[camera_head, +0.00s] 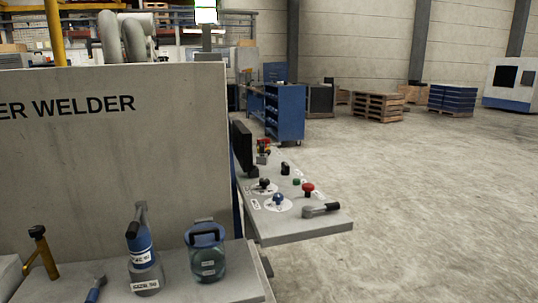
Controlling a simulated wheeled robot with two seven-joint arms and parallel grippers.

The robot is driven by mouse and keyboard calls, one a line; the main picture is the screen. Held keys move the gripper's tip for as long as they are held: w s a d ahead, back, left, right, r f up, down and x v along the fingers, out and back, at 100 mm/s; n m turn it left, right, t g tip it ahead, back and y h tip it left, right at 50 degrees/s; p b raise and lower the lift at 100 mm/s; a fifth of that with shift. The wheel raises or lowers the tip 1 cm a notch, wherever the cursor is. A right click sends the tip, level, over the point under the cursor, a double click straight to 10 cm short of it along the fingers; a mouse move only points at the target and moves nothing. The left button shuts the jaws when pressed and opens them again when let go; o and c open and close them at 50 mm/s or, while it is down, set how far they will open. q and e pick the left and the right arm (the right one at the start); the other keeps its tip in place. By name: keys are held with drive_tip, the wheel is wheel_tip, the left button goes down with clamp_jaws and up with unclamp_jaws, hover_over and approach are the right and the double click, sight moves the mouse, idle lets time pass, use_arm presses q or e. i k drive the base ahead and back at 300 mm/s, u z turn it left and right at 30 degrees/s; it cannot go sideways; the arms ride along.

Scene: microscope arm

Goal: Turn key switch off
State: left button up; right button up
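A grey control panel (300,230) juts out to the right of the large machine cabinet, at the middle of the head view. A small black upright control (285,168) stands near its back edge and may be the key switch. It is too small to tell its turned position or to be sure that it is the key switch. A red and dark device (263,148) stands behind it to the left. Neither of my grippers is in view.
The panel also carries a red mushroom button (308,188), a green button (296,181), black (264,184) and blue (278,198) knobs and a lever handle (321,210). A "WELDER" cabinet (120,150) fills the left. The floor to the right is open.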

sight(260, 160)
drive_tip(key=k, duration=0.4)
drive_tip(key=z, duration=1.35)
drive_tip(key=i, duration=4.5)
drive_tip(key=u, duration=3.85)
drive_tip(key=i, duration=1.65)
